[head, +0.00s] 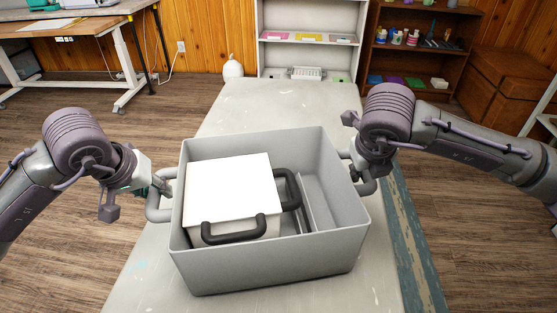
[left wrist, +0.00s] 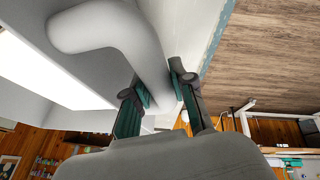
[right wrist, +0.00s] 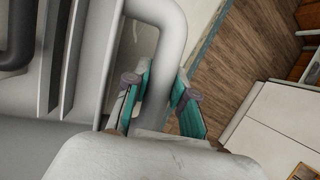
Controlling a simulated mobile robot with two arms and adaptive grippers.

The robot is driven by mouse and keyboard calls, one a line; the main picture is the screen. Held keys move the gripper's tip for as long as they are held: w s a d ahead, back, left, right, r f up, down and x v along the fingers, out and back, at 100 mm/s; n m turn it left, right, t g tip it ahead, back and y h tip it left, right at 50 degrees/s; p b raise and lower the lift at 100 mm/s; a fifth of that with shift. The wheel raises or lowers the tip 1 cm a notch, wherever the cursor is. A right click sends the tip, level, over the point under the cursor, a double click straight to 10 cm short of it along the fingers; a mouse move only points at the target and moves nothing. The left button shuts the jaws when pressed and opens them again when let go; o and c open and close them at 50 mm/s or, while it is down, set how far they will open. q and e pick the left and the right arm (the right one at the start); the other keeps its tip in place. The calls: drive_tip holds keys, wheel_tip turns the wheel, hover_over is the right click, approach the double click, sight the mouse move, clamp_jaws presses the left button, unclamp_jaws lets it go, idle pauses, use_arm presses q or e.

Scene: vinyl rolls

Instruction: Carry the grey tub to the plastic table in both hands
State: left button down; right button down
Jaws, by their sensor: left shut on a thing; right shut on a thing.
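The grey tub (head: 270,269) is in the middle of the head view, over a long pale table (head: 250,105). I cannot tell whether it rests on the table or is just above it. Inside it are a white-topped box (head: 230,185) with dark handles and some thin grey panels (head: 316,203). My left gripper (head: 163,187) is shut on the tub's left handle, whose grey bar shows between the fingers in the left wrist view (left wrist: 155,60). My right gripper (head: 358,172) is shut on the right handle, seen between the teal fingers in the right wrist view (right wrist: 172,60).
A white shelf (head: 308,55) stands beyond the table's far end, with a brown shelf (head: 412,50) of bottles beside it. A desk (head: 75,28) is at the back left. Wooden boxes (head: 510,85) stand at the right. Open wooden floor lies left of the table.

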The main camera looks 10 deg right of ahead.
use_arm(q)
drive_tip(key=shift+f+b, duration=0.5)
drive_tip(key=shift+f, duration=0.15)
use_arm(e)
drive_tip(key=shift+f, duration=0.6)
use_arm(q)
drive_tip(key=c, duration=1)
unclamp_jaws()
drive_tip(key=shift+r, duration=0.1)
use_arm(e)
drive_tip(key=c, duration=1)
unclamp_jaws()
drive_tip(key=shift+s+r, duration=0.1)
